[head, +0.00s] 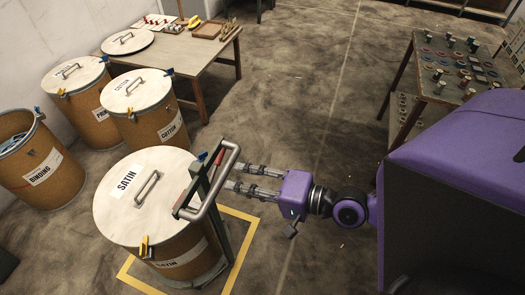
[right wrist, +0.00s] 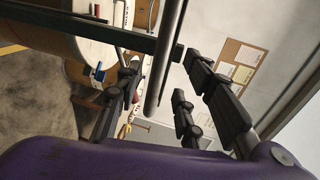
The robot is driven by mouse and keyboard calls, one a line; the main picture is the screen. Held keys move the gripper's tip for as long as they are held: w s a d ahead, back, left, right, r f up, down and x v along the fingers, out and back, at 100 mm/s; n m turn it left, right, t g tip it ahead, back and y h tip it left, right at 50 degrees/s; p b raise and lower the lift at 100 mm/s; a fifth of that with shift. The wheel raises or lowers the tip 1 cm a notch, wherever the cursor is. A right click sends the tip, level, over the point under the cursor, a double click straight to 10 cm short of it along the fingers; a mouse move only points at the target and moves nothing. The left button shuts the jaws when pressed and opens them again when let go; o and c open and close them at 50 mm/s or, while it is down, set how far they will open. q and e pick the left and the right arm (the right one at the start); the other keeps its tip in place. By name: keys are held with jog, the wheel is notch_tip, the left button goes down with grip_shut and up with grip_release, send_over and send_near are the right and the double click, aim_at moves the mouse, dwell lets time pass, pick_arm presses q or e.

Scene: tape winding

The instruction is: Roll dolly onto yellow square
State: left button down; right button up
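The dolly's bent grey handle (head: 218,182), with a red section, rises at the right side of a brown drum with a white lid marked SATIN (head: 112,222). The dolly's base is mostly hidden by the drum. The yellow square (head: 240,213) shows as an outline on the floor around the drum's lower right, partly hidden by the drum. My right gripper (head: 231,177) is open, its fingertips at the handle. In the right wrist view the grey bar (right wrist: 166,62) shows in the gap between the spread fingers (right wrist: 165,105); contact cannot be told. My left gripper is out of view.
More lidded drums (head: 140,105) and an open drum marked BINDING (head: 40,165) stand at left. A wooden table (head: 190,58) with tools is at the back. A workbench (head: 425,85) with spools stands at right. The middle floor (head: 310,90) is clear.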

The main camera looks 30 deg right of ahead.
jog(key=shift+v, duration=2.55)
jog(key=shift+f, duration=0.1)
